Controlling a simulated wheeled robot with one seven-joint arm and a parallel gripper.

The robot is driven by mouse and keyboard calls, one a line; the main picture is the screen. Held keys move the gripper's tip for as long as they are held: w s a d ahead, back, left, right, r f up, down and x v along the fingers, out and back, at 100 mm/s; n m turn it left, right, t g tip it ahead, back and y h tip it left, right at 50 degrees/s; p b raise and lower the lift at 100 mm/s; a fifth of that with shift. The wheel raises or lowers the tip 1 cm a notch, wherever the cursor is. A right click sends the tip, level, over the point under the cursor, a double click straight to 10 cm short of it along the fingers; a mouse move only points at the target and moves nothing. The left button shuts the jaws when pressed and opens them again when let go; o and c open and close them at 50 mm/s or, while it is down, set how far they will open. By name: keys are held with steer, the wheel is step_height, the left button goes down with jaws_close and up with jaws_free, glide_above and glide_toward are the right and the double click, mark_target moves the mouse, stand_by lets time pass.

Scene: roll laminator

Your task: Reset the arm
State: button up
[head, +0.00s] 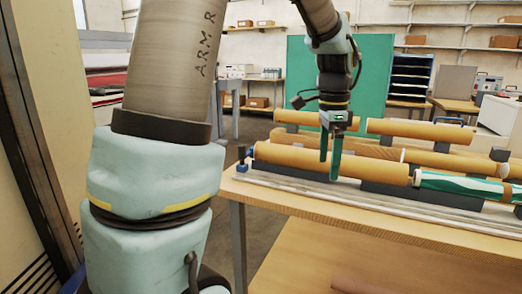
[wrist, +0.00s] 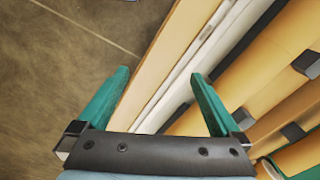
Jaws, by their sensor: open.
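My gripper (head: 330,168) hangs pointing down at the end of my arm, in front of a brown cardboard roll (head: 285,154) in the head view. Its two green fingers are apart with nothing between them. In the wrist view my gripper (wrist: 160,76) is over the table's front edge (wrist: 152,62) and a pale rail (wrist: 190,62), with brown rolls (wrist: 262,68) to the right. I cannot tell the exact height of the fingertips above the table.
The wooden table (head: 300,204) holds several brown rolls and a green-and-white roll (head: 455,184) on dark supports. A green panel (head: 300,75) and a dark shelf rack (head: 411,75) stand behind. Bare floor (wrist: 55,75) lies left of the table in the wrist view.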

steer(key=s+a+f+n, duration=0.2)
steer(key=a+f+n, duration=0.1)
steer(key=a+n, duration=0.2)
steer(key=s+a+f+n, duration=0.2)
steer(key=a+f+n, duration=0.2)
steer(key=a, duration=0.6)
steer(key=s+a+f+n+t, duration=0.1)
steer(key=s+a+f+n, duration=0.1)
steer(key=a+f+n, duration=0.2)
steer(key=a+n, duration=0.3)
steer(key=shift+a, duration=0.2)
